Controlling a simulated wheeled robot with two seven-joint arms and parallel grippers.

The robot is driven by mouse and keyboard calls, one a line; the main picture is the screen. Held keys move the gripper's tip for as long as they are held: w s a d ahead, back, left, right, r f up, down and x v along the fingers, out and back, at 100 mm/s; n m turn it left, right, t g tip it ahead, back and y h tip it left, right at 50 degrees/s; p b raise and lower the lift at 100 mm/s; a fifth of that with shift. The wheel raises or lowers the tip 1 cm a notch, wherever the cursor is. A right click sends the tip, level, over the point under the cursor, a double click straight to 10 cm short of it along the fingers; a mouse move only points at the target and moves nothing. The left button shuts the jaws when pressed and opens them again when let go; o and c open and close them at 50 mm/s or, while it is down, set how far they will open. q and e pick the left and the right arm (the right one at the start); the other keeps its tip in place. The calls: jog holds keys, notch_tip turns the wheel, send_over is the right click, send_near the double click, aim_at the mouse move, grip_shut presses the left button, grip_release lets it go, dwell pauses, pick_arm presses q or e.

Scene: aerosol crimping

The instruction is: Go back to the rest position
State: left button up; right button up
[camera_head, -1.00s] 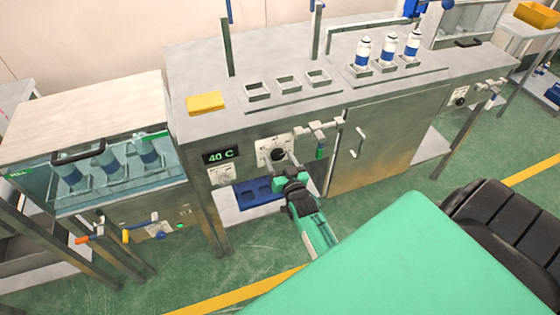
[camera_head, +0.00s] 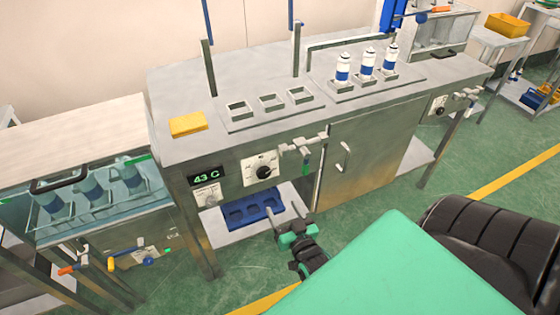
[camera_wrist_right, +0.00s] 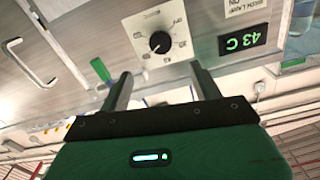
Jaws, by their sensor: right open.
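My right gripper (camera_head: 282,219) is open and empty, low in front of the steel bench, below the control knob (camera_head: 264,172) and apart from it. Its two fingers also show in the right wrist view (camera_wrist_right: 160,88), spread below the knob (camera_wrist_right: 160,42) with nothing between them. The temperature display (camera_head: 206,176) beside the knob reads 43 C; it shows in the right wrist view (camera_wrist_right: 242,40) too. My left gripper is not in view.
A blue tray (camera_head: 283,208) lies on the shelf under the bench, close behind my right gripper. A water bath (camera_head: 20,222) with several cans is at left. Green floor (camera_head: 365,200) is open at right.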

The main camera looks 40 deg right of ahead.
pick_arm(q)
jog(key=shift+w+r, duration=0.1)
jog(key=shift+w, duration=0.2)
